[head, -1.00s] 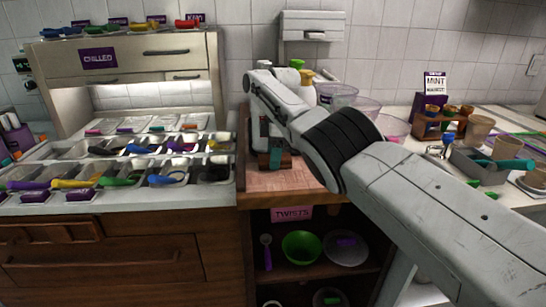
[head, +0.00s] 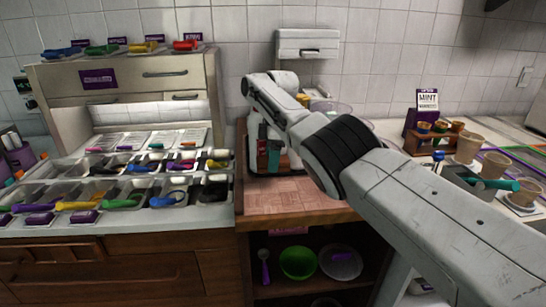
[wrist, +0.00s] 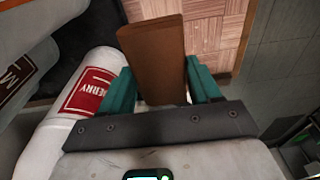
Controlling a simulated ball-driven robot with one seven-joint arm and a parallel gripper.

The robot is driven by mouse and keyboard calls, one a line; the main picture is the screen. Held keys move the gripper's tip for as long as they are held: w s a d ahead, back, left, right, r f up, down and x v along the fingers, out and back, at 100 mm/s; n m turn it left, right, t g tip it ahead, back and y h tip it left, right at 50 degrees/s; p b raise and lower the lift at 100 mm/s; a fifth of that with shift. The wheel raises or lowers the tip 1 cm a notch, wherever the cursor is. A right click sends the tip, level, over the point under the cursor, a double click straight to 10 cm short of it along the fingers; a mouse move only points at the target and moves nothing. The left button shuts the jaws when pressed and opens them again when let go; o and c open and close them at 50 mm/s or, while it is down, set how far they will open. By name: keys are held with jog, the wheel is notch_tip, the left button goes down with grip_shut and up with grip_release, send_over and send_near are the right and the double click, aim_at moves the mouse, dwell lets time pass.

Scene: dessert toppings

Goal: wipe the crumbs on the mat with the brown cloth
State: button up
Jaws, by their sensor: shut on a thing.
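My gripper (wrist: 158,68) has teal fingers, shut on a stiff upright brown cloth (wrist: 157,42) in the wrist view. In the head view my gripper (head: 268,156) hangs pointing down over the back part of the mat. The pinkish, plank-patterned mat (head: 290,198) lies on the wooden counter top; it also shows beyond the cloth in the wrist view (wrist: 212,38). The cloth looks above the mat; I cannot tell whether it touches. A few pale specks may be crumbs, but they are too small to make out.
A white bottle with a red BERRY label (wrist: 85,95) stands close to the left finger in the wrist view. Topping trays (head: 125,190) lie left of the mat. A cone holder (head: 432,145) and a grey tray (head: 470,180) stand to the right. The mat's front is clear.

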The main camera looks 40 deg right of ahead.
jog(key=shift+a, duration=0.1)
notch_tip(320, 180, up, 3)
jog(key=p, duration=0.3)
jog(key=shift+f, duration=0.15)
dwell(0.7)
